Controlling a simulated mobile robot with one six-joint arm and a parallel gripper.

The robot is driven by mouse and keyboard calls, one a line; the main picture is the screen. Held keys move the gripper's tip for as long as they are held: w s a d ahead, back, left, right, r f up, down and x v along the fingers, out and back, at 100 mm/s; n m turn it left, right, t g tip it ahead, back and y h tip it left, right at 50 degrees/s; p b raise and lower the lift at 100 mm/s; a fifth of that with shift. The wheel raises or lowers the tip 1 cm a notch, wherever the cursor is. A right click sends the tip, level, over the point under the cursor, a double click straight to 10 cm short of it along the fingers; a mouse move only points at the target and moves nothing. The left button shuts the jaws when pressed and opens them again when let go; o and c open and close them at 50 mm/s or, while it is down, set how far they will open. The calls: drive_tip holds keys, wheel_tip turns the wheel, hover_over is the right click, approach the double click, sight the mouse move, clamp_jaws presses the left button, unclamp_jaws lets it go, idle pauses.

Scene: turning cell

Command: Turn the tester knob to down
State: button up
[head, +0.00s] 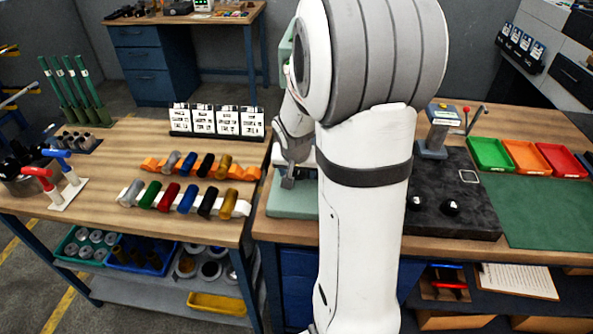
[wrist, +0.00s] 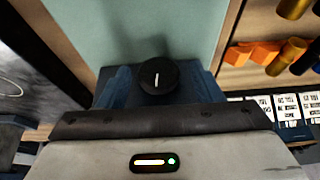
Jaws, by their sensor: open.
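The black round knob (wrist: 158,76) shows in the wrist view, with a white line on its face pointing nearly straight up in that picture. Pale green surface (wrist: 135,30) lies behind and above it. In the head view the pale green base of the tester (head: 290,206) shows beside my arm; the knob is hidden there. My gripper (head: 288,180) is over this base, small and partly covered by my arm. In the wrist view my open gripper faces the knob; dark blue parts lie on both sides of it. Contact with the knob cannot be made out.
Left of the tester is a wooden bench (head: 130,155) with racks of coloured handles (head: 185,200) and white label cards (head: 217,121). To the right are a black plate (head: 465,215), a lever device (head: 437,130) and coloured trays (head: 530,157). The green mat (head: 540,210) is clear.

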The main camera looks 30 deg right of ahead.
drive_tip(key=shift+f, duration=0.15)
drive_tip(key=c, duration=0.9)
drive_tip(key=b, duration=0.3)
drive_tip(key=shift+w+f, duration=0.15)
drive_tip(key=shift+f, duration=0.2)
drive_tip(key=shift+h+b, duration=0.3)
drive_tip(key=shift+b, duration=0.45)
drive_tip(key=shift+r+g+b, duration=0.1)
drive_tip(key=shift+g+b, duration=0.2)
drive_tip(key=shift+b, duration=0.15)
drive_tip(key=shift+r+h+b, duration=0.2)
drive_tip(key=shift+h+b, duration=0.1)
drive_tip(key=shift+b, duration=0.05)
drive_tip(key=shift+r, duration=0.1)
